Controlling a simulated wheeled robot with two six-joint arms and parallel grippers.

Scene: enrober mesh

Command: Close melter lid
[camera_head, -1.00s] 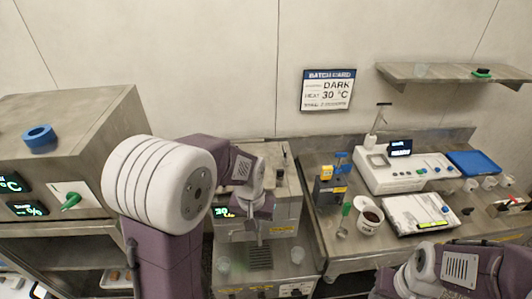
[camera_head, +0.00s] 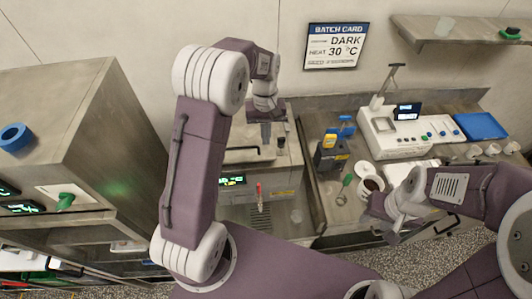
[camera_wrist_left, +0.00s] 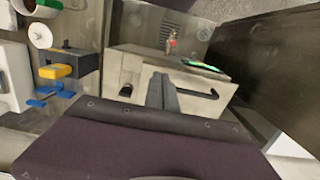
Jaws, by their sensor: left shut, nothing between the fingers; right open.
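The melter (camera_head: 262,185) is a metal box with a green display, left of the bench in the head view. It also shows in the left wrist view (camera_wrist_left: 135,65). Its lid (camera_wrist_left: 190,82) looks like the pale top panel with a dark bar handle and appears to lie flat, though my arm and gripper hide part of it. My left gripper (camera_head: 266,135) is shut and empty, pointing down over the melter's top; in the left wrist view its fingers (camera_wrist_left: 161,92) overlap one end of the handle. I cannot tell whether they touch. My right gripper (camera_head: 388,226) is open near the bench's front edge.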

